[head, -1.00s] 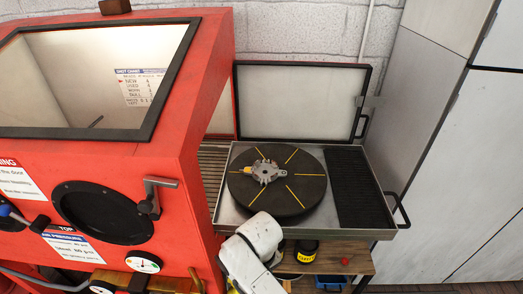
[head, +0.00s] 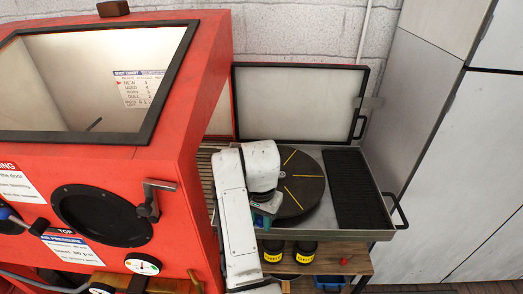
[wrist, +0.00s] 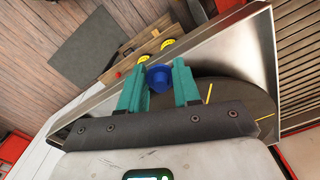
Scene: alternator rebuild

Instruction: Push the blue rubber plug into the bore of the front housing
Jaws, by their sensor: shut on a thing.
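The blue rubber plug (wrist: 158,75) sits between the teal fingers of my gripper (wrist: 157,84) in the wrist view. The fingers are closed on it. The plug points away from the wrist, over the front part of the metal tray (head: 353,234). In the head view my gripper (head: 261,218) is low at the front left of the black turntable (head: 311,191), and the plug cannot be made out there. The front housing and its bore are hidden behind my arm in the head view and do not show in the wrist view.
The red blasting cabinet (head: 187,110) stands close on the left. The tray's open lid (head: 300,100) rises behind the turntable. A black ribbed mat (head: 358,188) lies at the right. Yellow-labelled jars (head: 305,252) and a red knob (head: 343,262) are on the wooden shelf below.

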